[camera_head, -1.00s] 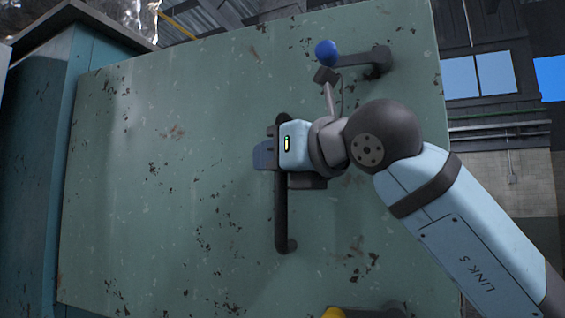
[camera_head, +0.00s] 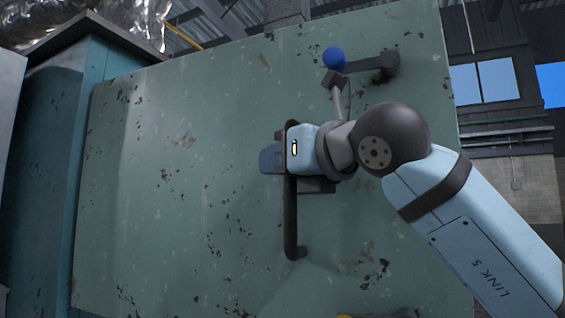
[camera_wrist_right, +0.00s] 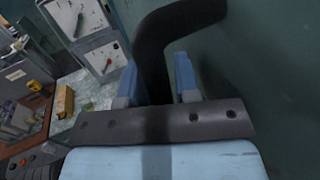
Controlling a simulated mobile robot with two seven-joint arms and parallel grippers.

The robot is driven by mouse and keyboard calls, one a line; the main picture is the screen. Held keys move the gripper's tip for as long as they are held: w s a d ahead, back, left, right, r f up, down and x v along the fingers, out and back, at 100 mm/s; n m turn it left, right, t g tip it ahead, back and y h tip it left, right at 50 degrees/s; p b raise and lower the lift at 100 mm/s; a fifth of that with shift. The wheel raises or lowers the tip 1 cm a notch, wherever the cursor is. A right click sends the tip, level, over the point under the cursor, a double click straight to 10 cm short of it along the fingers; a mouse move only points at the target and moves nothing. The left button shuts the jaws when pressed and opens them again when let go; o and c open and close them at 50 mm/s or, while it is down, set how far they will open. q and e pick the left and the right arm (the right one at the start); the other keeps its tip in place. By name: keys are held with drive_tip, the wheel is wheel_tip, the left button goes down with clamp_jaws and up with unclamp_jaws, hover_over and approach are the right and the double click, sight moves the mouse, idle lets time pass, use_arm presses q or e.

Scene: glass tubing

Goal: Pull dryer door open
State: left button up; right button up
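The dryer door (camera_head: 190,220) is a large worn green panel that fills the middle of the head view. Its black bar handle (camera_head: 290,225) runs upright near the middle of the panel. My right gripper (camera_head: 272,158) reaches in from the right and is at the upper part of the handle. In the right wrist view the handle (camera_wrist_right: 153,70) passes between the two blue fingers, which sit close on either side of it. The door's far edges are partly out of view, so I cannot tell how far it stands open. My left gripper is not in view.
A latch lever with a blue knob (camera_head: 334,58) sits on the door above my right wrist. A teal cabinet (camera_head: 45,170) stands at the left. The right wrist view shows grey panels (camera_wrist_right: 90,30) and a worktop (camera_wrist_right: 85,95) with a yellowish block (camera_wrist_right: 64,101).

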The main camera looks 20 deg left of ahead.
drive_tip(key=b+v, duration=0.2)
drive_tip(key=v, duration=1.1)
drive_tip(key=shift+s+d, duration=0.2)
drive_tip(key=shift+d, duration=0.15)
drive_tip(key=shift+f, duration=0.1)
